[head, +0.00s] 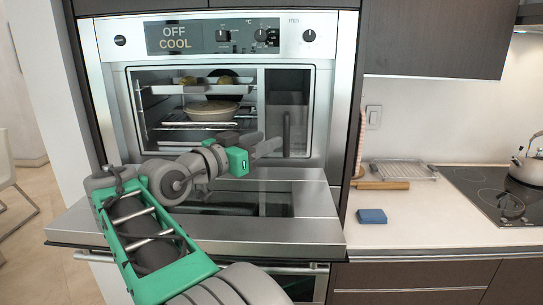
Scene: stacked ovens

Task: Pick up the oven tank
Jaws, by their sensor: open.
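The upper oven (122,75) stands with its door (100,226) folded down flat. On the right side of its opening is a grey box-like part (288,84) with a dark upright handle-like strip, which looks like the oven tank. My gripper (264,144) is open and empty, just above the lowered door and in front of the oven opening. Its fingers point right, towards the lower part of the tank. They appear apart from it, but the exact gap in depth is unclear. My arm hides part of the door and the lower left of the opening.
A pie dish (213,110) sits on a rack inside the oven, below a tray (206,89) with food. The lowered door juts out under my arm. On the right counter lie a blue sponge (372,216), rolling pin (380,185), wire rack (405,172) and kettle (526,165).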

